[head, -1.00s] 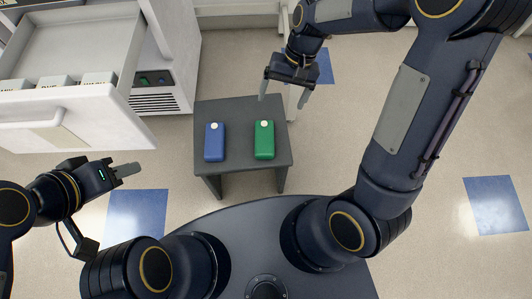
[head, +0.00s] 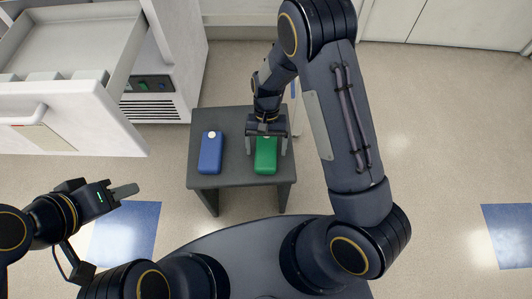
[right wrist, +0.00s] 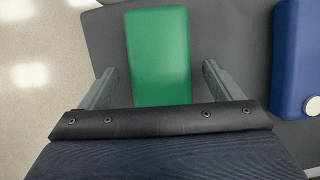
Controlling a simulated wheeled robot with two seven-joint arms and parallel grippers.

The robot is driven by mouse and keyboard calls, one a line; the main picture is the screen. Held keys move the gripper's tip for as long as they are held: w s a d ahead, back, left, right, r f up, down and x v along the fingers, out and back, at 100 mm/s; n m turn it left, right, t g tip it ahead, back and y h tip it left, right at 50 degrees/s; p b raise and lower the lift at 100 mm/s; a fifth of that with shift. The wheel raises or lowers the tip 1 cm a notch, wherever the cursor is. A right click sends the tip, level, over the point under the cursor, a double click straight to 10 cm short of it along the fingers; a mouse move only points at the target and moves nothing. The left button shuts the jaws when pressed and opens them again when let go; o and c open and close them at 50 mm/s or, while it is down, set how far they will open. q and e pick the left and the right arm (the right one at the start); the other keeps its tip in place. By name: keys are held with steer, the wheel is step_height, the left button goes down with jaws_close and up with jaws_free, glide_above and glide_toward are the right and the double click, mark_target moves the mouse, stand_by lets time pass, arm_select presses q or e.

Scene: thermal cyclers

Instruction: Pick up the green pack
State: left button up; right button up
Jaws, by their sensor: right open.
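The green pack (head: 265,160) lies on the small dark table (head: 232,182), on its right half. In the right wrist view the green pack (right wrist: 158,55) lies between the two fingers, with a gap on each side. My right gripper (head: 266,148) is open over the pack's far end and hides part of it, including most of its white cap. I cannot tell how far the fingertips are above the table. My left gripper (head: 124,191) is at the lower left, away from the table; its fingers overlap, so its opening is unclear.
A blue pack (head: 210,155) with a white cap lies left of the green one; it also shows at the right edge of the right wrist view (right wrist: 297,60). A white cabinet with an open drawer (head: 75,130) stands at the left. Floor right of the table is clear.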

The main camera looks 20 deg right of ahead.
steer(key=shift+s+a+f, duration=0.1)
steer(key=shift+s+f, duration=0.15)
steer(key=shift+f, duration=0.3)
steer(key=c, duration=1.3)
steer(key=shift+r, duration=0.15)
